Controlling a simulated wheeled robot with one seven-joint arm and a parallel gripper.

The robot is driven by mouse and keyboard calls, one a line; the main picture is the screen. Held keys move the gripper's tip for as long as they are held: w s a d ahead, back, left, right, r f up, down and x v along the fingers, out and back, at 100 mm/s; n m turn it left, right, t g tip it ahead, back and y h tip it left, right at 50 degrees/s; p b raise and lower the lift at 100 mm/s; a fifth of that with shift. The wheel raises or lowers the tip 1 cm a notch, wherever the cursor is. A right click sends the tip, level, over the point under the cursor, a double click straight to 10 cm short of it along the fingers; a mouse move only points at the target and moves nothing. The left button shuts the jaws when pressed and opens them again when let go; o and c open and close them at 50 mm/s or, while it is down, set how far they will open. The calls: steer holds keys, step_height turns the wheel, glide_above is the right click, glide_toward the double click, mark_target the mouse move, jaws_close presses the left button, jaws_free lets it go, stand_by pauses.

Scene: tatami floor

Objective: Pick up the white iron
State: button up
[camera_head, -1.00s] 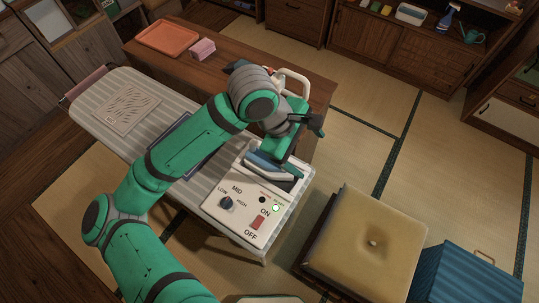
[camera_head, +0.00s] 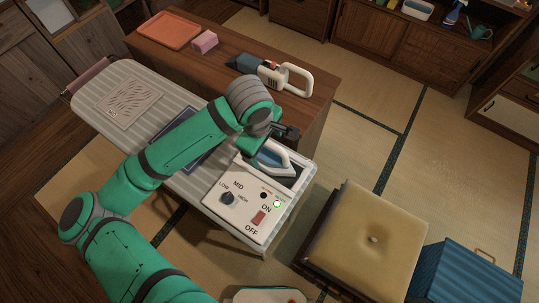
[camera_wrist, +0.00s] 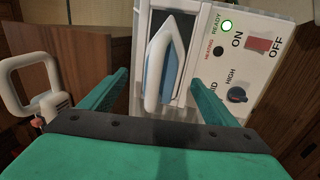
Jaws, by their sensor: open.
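The white iron (camera_head: 277,162), with a white handle and a blue body, rests in the dark cradle of a control box (camera_head: 232,213) at the right end of the ironing board. My arm partly covers it in the head view. In the wrist view the iron (camera_wrist: 160,65) lies ahead, its handle running lengthwise between the lines of my fingers. My gripper (camera_wrist: 159,79) is open and empty, one finger on each side of the iron in the picture. I cannot tell how far the fingertips are from the handle.
The box has a temperature knob (camera_head: 228,198), a red switch (camera_head: 258,218) and a lit green light (camera_head: 277,204). A handheld vacuum-like device (camera_head: 285,78), a pink block (camera_head: 205,42) and an orange tray (camera_head: 169,31) sit on the wooden table. A cushioned stool (camera_head: 370,240) stands right.

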mark_target(268, 155)
steer(key=shift+d+f, duration=0.1)
steer(key=shift+f, duration=2.2)
steer(key=shift+w, duration=0.15)
steer(key=c, duration=1.9)
steer(key=shift+r, duration=0.1)
